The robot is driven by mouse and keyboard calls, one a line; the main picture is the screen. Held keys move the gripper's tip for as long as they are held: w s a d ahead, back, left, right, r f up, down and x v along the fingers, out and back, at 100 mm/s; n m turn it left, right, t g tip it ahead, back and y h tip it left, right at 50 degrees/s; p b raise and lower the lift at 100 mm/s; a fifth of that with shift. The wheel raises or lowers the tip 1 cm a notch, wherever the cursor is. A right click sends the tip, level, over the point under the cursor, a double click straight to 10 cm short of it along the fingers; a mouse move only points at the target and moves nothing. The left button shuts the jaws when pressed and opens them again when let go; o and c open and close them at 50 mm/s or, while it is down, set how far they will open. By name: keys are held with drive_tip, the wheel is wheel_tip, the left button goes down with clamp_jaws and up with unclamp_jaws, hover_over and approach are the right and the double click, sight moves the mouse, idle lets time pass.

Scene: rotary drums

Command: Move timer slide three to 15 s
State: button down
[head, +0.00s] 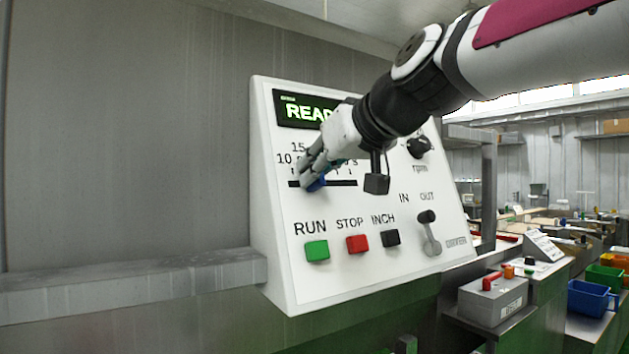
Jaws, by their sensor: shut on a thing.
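My gripper (311,179) is shut on the knob, toward the slot's left part. The scale above the slot shows "10" and "15" at its left; the other marks are mostly hidden by my gripper. I cannot read exactly which mark the knob is under. The display (300,110) shows green letters starting "READ", its right end hidden by my arm.
Below the slot are a green RUN button (316,250), a red STOP button (357,243) and a black INCH button (391,238). An IN/OUT lever (429,232) and a dark rpm knob (419,147) are at the right. A grey wall (130,130) stands left.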

drive_tip(key=shift+w+d, duration=0.15)
drive_tip(key=shift+d, duration=0.05)
drive_tip(key=c, duration=1.6)
unclamp_jaws()
drive_tip(key=v, duration=1.2)
drive_tip(key=s+d+f+m+g+h+p, duration=0.1)
drive_tip(key=s+d+f+m+g+h, duration=0.1)
drive_tip(key=s+d+f, duration=0.2)
drive_tip(key=s+d+f+m+g+h+p, duration=0.2)
drive_tip(key=s+d+f, duration=0.3)
drive_tip(key=s+f, duration=0.6)
drive_tip(key=s+d+f+m+g+h+p, duration=0.2)
drive_tip(key=s+d+f, duration=0.3)
drive_tip(key=f, duration=1.1)
drive_tip(key=shift+s+f+m+g+h, duration=0.45)
drive_tip(key=shift+s+h, duration=0.25)
drive_tip(key=shift+s, duration=0.45)
